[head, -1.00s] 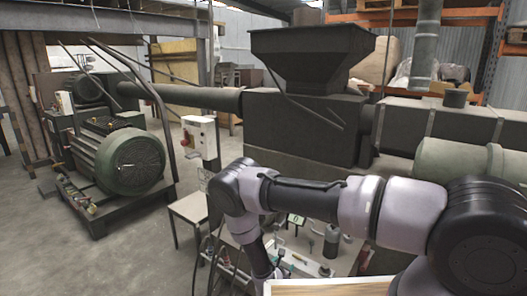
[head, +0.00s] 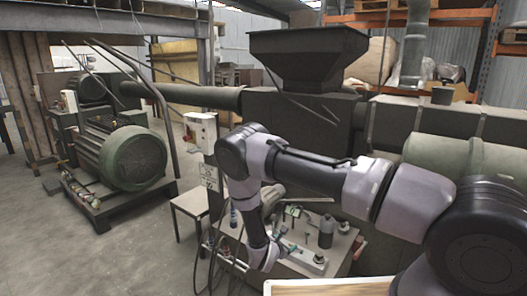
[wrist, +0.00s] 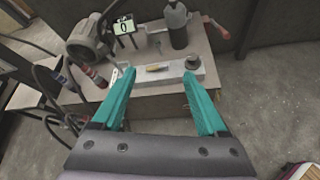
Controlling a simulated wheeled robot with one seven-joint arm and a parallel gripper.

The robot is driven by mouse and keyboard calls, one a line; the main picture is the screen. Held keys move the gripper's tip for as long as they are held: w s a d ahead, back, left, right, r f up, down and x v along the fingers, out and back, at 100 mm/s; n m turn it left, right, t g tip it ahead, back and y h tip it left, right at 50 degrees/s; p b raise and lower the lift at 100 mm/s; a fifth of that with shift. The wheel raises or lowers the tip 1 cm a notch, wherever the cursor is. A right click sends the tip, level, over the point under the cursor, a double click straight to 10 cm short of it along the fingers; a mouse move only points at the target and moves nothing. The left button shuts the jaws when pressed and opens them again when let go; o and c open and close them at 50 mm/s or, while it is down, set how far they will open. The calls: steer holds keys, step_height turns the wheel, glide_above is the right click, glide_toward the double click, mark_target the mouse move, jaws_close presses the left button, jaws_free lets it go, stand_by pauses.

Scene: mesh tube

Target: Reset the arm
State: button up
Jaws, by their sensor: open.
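My gripper (wrist: 160,102) shows in the wrist view with its two teal fingers spread wide apart and nothing between them. Beyond the fingers lies a grey bench (wrist: 216,50) with a pale metal block on it. In the head view my arm reaches from the right across to the left and bends down over the same bench (head: 345,240). The gripper itself is hard to make out there against the bench.
A dark bottle (wrist: 176,24), a small display reading 0 (wrist: 124,26) and a round grey machine part (wrist: 88,38) stand on the bench. A green motor (head: 135,158) stands at left. A large hopper machine (head: 305,130) fills the back. Open concrete floor (head: 100,255) lies at front left.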

steer(key=w+d+r+m+g+h, duration=0.2)
steer(key=d+r+m, duration=0.15)
steer(key=r, duration=0.55)
steer(key=w+d+r+m+g+h, duration=0.1)
steer(key=d+r+m, duration=0.1)
steer(key=r+m, duration=0.5)
steer(key=s+d+r+m+g, duration=0.2)
steer(key=d+r, duration=0.1)
steer(key=r, duration=0.4)
steer(key=s+d+r+m+g+y, duration=0.1)
steer(key=s+d+r+m, duration=0.15)
steer(key=r, duration=0.35)
steer(key=s+d+r+m+g, duration=0.1)
steer(key=d+r+m+g, duration=0.15)
steer(key=r, duration=0.45)
steer(key=s+d+r+m+y, duration=0.2)
steer(key=s+r+m+y, duration=0.15)
steer(key=s+r, duration=0.4)
steer(key=s+d+r+m+y, duration=0.2)
steer(key=s+d+r+m, duration=0.15)
steer(key=s+r, duration=0.35)
steer(key=s+a+r+m+t+y, duration=0.3)
steer(key=s+r+m, duration=0.3)
steer(key=s+r, duration=0.4)
steer(key=shift+s+a+r+t+y, duration=0.25)
steer(key=shift+s+r+t+y, duration=0.1)
steer(key=shift+s+t+y, duration=0.4)
